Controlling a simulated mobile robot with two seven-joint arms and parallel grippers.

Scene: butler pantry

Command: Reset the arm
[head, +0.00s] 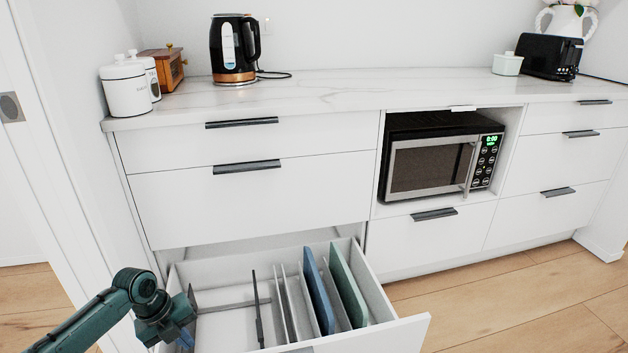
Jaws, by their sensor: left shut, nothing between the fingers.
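My left arm comes in from the lower left. Its gripper (187,338) is at the left front of the open bottom drawer (384,334), near the drawer's left wall. The gripper is shut and holds nothing. Its fingertips are small in the picture and close to the lower edge. My right gripper is out of view.
The drawer juts out and holds upright boards, among them a blue one (318,290) and a green one (348,285). A microwave (430,165) sits in a niche. A kettle (234,50), white canisters (127,88) and a toaster (549,57) stand on the counter.

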